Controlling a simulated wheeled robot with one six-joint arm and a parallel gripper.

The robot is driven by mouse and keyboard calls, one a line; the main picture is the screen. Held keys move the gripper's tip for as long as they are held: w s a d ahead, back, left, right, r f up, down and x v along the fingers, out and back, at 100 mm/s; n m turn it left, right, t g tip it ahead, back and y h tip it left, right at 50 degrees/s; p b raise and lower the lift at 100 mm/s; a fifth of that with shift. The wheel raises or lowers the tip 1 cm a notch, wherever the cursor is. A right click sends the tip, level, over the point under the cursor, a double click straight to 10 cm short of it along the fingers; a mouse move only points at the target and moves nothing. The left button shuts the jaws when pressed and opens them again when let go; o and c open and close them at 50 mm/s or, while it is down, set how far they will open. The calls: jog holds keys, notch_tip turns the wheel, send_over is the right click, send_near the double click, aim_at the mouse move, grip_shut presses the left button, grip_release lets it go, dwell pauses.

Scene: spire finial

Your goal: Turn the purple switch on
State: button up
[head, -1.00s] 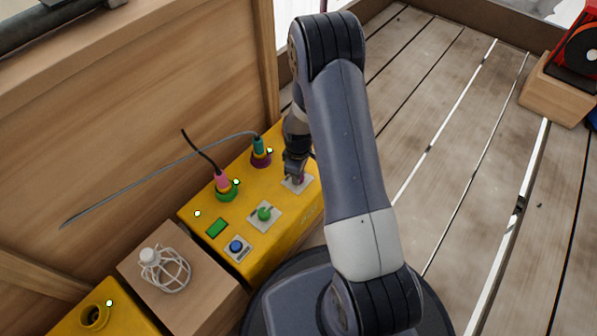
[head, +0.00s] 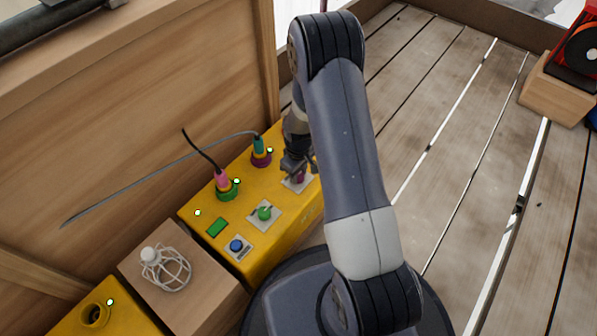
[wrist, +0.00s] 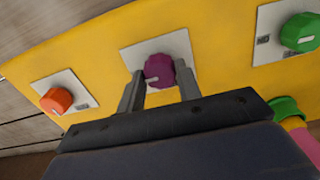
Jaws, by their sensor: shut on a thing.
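The purple switch (wrist: 159,71) is a round knob with a pale pointer mark, on a white plate on the yellow box. It also shows in the head view (head: 299,180), partly hidden by my gripper. My gripper (wrist: 160,76) has one finger on each side of the knob and is shut on it. The gripper (head: 294,166) is over the right end of the box in the head view. The pointer mark faces the lower left in the wrist view.
An orange knob (wrist: 56,101) is left of the purple one. A wooden wall (head: 130,110) stands behind.

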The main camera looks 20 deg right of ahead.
jog(key=o, duration=1)
notch_tip(320, 180, up, 11)
jog(key=p, duration=0.4)
jog(key=shift+f, duration=0.1)
notch_tip(320, 180, down, 11)
jog(key=b, duration=0.4)
jog(key=shift+f, duration=0.1)
jog(key=shift+r+n, duration=0.2)
jog(key=shift+n, duration=0.1)
